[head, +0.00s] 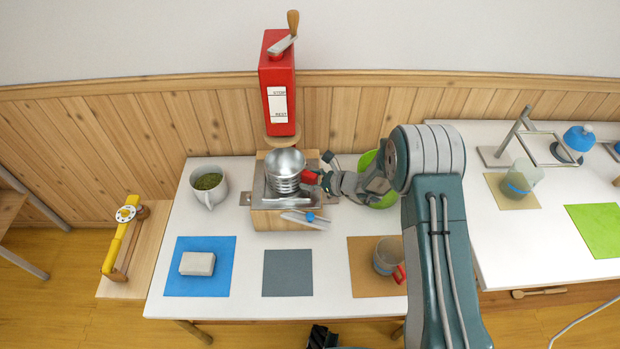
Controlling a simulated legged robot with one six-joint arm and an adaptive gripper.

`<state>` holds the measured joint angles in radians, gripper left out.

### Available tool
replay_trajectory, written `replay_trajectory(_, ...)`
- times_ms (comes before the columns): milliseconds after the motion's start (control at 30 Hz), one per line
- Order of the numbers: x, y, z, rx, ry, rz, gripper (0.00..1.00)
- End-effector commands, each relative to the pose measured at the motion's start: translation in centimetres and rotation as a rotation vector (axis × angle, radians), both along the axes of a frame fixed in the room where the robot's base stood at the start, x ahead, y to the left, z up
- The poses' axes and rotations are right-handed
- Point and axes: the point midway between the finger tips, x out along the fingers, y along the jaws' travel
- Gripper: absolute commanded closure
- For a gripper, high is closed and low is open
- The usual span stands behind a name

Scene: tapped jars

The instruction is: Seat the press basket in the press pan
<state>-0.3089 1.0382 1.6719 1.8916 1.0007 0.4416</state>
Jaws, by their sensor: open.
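The press basket (286,165) is a shiny metal bowl with a ribbed lower part and a red handle (310,177) on its right. It stands upright over the press pan (262,196), a metal pan on a wooden block. The basket covers the pan's middle, so I cannot tell whether its base rests fully inside. My gripper (322,180) is open at the right end of the red handle, reaching in from the right. The small gap or contact between fingers and handle is too small to tell.
A red press column (278,75) with a crank stands behind the pan. A white mug (208,186) with green contents stands left, a green bowl (384,200) behind my arm. The grey mat (287,273) is bare.

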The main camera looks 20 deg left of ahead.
Motion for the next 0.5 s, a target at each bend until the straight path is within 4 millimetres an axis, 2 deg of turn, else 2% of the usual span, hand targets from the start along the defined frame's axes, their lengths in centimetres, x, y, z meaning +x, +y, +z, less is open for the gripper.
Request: replay_trajectory(500,-0.12,-0.68,0.38,0.001,-0.001,0.0,0.29)
